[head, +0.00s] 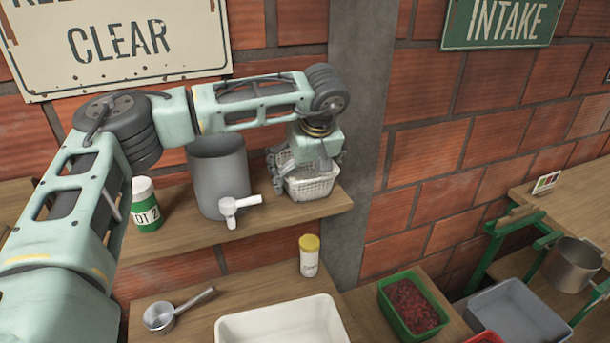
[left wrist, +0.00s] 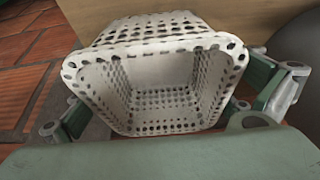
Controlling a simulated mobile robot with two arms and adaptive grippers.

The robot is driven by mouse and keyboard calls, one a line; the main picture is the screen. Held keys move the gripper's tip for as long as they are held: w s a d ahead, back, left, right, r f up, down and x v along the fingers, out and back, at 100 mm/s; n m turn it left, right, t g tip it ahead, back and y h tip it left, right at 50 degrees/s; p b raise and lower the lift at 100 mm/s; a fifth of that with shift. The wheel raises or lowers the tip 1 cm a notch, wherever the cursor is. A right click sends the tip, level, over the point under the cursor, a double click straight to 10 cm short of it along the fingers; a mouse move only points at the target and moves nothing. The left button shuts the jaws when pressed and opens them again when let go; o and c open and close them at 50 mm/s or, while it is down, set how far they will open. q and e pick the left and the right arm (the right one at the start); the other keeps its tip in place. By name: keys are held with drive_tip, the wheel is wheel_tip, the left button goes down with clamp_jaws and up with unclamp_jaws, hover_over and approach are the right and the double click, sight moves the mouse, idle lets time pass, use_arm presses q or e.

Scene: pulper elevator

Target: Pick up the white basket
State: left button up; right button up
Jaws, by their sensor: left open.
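The white basket (head: 314,186), with perforated walls, stands upright at the right end of the wooden wall shelf. In the left wrist view the basket (left wrist: 158,108) is empty, and its open mouth faces the camera. My left gripper (head: 303,172) is right above and around the basket, pointing down. It is open, with one finger on each side of the basket in the left wrist view. I cannot tell whether the fingers touch its walls. The gripper hides part of the basket's rim in the head view. My right gripper is not in view.
A grey container with a white tap (head: 217,170) stands left of the basket on the shelf (head: 185,226), and a green-and-white bottle (head: 146,205) farther left. A concrete pillar (head: 358,110) is close behind and right. Below are a yellow-capped bottle (head: 309,256) and a white tray (head: 225,328).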

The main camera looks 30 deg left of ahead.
use_arm(q)
drive_tip(key=shift+f, duration=0.15)
drive_tip(key=c, duration=1.2)
